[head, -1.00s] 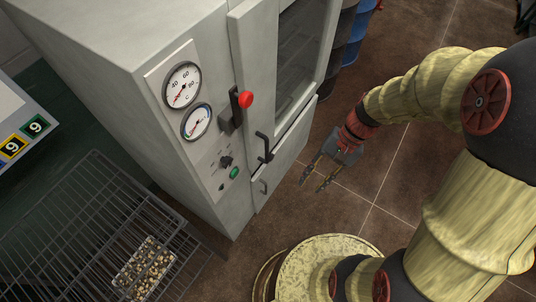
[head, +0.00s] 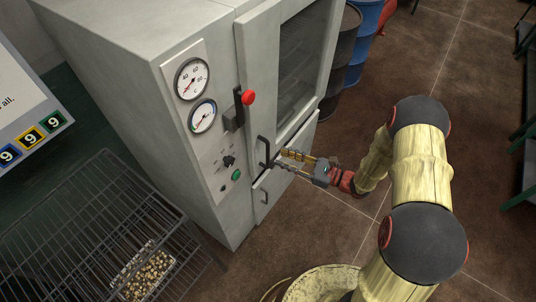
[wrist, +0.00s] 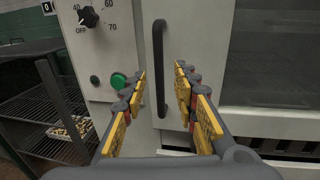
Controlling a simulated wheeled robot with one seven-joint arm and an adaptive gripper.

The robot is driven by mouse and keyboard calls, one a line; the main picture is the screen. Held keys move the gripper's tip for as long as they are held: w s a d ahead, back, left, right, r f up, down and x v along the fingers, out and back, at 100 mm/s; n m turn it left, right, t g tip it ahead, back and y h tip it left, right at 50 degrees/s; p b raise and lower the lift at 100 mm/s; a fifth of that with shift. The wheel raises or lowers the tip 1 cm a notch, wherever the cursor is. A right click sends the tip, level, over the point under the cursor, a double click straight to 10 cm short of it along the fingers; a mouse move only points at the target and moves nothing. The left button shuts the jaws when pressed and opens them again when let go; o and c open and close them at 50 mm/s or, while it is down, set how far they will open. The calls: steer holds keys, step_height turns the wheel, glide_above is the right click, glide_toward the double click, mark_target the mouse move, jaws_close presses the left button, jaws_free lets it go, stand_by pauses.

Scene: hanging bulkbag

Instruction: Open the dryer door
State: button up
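The dryer is a pale grey cabinet with a windowed door (head: 259,52), which stands shut. A black bar handle (head: 264,150) is on the lower left part of the door. In the wrist view the handle (wrist: 159,66) stands upright, between and ahead of the fingertips. My gripper (head: 280,160) is open at the handle in the head view; it also shows in the wrist view (wrist: 158,85) with its yellow-padded fingers spread. I cannot tell whether a finger touches the handle. A red-knobbed lever (head: 247,98) is above the handle, beside the door edge.
Dials (head: 192,78), a knob and a green button (head: 236,174) are on the panel left of the door. A wire rack (head: 85,225) with a tray of small pieces (head: 145,275) stands at lower left. Barrels (head: 365,25) stand behind the dryer. The brown floor at right is open.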

mark_target(267, 152)
steer(key=b+x, duration=0.1)
steer(key=x, duration=0.6)
steer(key=shift+a, duration=0.15)
steer(key=shift+c, duration=0.4)
jaws_close()
stand_by(0.4)
